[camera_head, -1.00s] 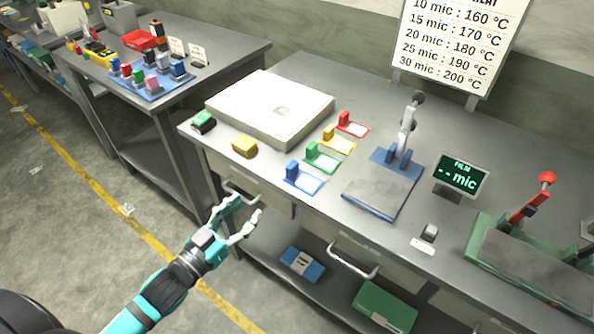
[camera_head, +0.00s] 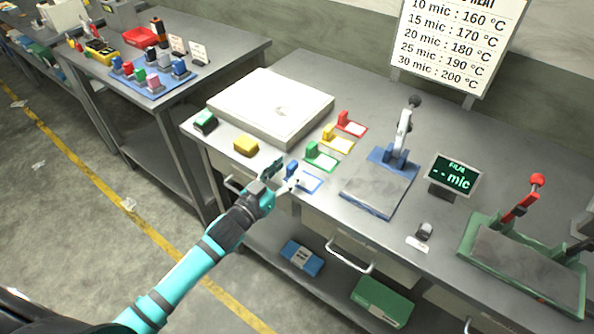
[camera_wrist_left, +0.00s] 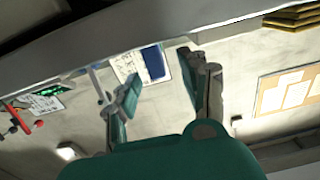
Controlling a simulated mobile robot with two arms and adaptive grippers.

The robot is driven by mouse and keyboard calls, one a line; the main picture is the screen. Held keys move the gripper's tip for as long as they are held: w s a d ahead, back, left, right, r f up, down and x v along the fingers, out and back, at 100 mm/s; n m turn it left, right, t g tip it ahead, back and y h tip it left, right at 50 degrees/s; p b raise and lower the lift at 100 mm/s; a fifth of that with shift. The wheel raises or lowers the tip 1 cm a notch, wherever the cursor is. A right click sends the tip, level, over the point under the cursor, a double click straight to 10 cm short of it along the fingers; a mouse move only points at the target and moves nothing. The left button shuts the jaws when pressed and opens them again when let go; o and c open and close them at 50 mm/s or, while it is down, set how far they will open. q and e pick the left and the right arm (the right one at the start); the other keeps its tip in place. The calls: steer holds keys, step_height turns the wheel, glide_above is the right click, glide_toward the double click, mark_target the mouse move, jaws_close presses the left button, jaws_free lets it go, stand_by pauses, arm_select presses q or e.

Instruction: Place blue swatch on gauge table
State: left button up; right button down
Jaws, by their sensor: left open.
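The blue swatch (camera_head: 308,184), a white film card with a blue tab block, lies near the front edge of the bench. My left gripper (camera_head: 281,177) is at its left end, fingers open and close to the blue tab, partly covering it. I cannot tell whether they touch. The gauge table (camera_head: 378,190), a grey plate on a blue base with an upright lever, stands bare to the right of the swatch. My right gripper is not in view.
Green (camera_head: 320,157), yellow (camera_head: 338,145) and red (camera_head: 351,129) swatches lie behind the blue one. A white box (camera_head: 270,100) and a yellow block (camera_head: 246,146) are to the left. A mic display (camera_head: 453,175) and a green lever press (camera_head: 525,265) stand right.

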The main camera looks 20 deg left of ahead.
arm_select(q)
steer(key=shift+x, duration=1.5)
jaws_close()
